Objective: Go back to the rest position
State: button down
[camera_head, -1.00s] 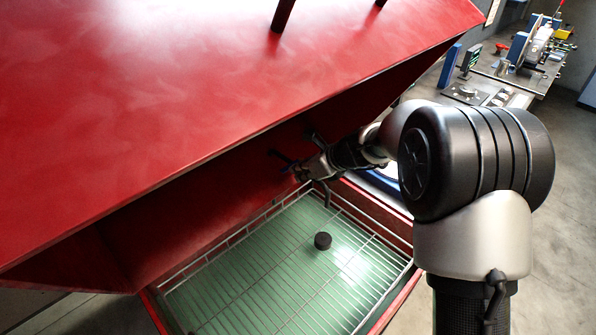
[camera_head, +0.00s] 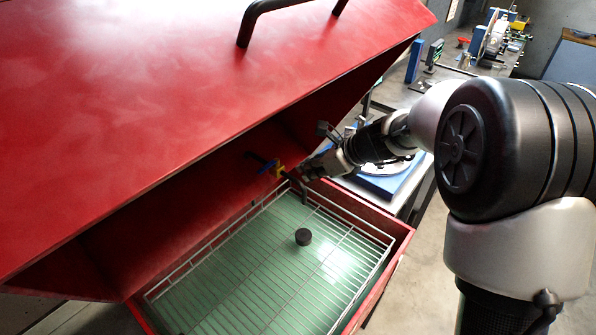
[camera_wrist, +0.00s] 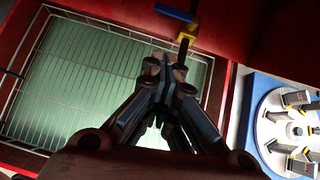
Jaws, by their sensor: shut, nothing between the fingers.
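My gripper (camera_head: 302,182) is at the far right corner of an open red cabinet, above the edge of its wire basket. In the wrist view my gripper (camera_wrist: 165,62) points toward the cabinet's inner wall, its fingers together and empty. The basket also shows in the wrist view (camera_wrist: 92,85), where I cannot make out the cylinder.
The raised red lid (camera_head: 200,110) with a black handle hangs over the basket. A blue and yellow valve (camera_head: 270,168) is on the inner wall close to my gripper. A blue fixture with a round white plate (camera_wrist: 285,125) stands right of the cabinet. A workbench (camera_head: 455,72) lies behind.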

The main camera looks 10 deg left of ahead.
jog(key=shift+s+d+r, duration=0.15)
jog(key=shift+d+r, duration=0.15)
jog(key=s+d+r+n+h+b, duration=0.2)
jog(key=s+d+r+n, duration=0.3)
jog(key=s+n, duration=0.3)
jog(key=s+d+n+h+b, duration=0.1)
jog(key=s+d+n+h, duration=0.1)
jog(key=s+d+n, duration=0.3)
jog(key=s+d+f+n+h+b, duration=0.1)
jog(key=s+d+n, duration=0.4)
jog(key=s, duration=0.6)
jog(key=s+d+f+n+h+b, duration=0.1)
jog(key=s+d+n+h, duration=0.2)
jog(key=s+d, duration=0.3)
jog(key=s+n, duration=0.1)
jog(key=s, duration=0.2)
jog(key=shift+n+t, duration=0.4)
jog(key=shift+s+f, duration=0.1)
jog(key=shift+s, duration=0.1)
